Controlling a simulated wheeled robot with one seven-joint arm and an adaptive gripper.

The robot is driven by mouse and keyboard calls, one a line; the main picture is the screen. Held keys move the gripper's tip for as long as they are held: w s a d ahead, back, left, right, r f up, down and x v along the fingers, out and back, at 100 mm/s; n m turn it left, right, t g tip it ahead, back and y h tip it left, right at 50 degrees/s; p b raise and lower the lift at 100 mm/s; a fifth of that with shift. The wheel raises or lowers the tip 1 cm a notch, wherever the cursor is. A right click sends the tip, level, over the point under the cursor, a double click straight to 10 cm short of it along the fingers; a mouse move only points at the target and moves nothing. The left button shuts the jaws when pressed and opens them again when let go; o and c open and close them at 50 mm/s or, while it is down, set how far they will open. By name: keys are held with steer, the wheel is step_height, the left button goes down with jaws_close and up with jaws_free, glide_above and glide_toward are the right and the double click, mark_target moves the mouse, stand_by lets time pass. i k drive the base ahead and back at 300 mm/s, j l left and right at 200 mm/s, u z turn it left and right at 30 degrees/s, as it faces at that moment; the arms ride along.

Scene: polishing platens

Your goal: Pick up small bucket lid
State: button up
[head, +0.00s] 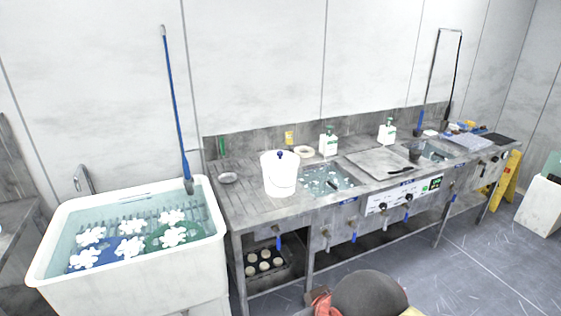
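A white small bucket (279,181) stands upright on the left part of the steel counter, beside a sunken basin. Its pale lid (272,156) appears to lie on top, with a dark blue knob (281,154) standing up from it. The seam between lid and bucket is too small to make out. My gripper is not recognisable in the head view. Nothing is seen touching the bucket or its lid.
The steel counter (240,203) runs along the wall. A water-filled basin (325,179) and white-green bottles (328,141) are near the bucket. A large white sink (130,272) stands left. A dark rounded shape (370,297) is at the bottom. Floor at right is partly clear.

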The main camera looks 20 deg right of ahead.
mark_target(275, 160)
steer(key=z, duration=0.6)
steer(key=i+j+z, duration=0.25)
steer(key=z, duration=0.25)
steer(key=i+j+z, duration=0.15)
steer(key=j+z, duration=0.15)
steer(key=z, duration=0.2)
steer(key=i+j+z, duration=0.15)
steer(key=j+z, duration=0.35)
steer(key=i+j+z, duration=0.1)
steer(key=j, duration=1.15)
steer(key=i+z, duration=0.05)
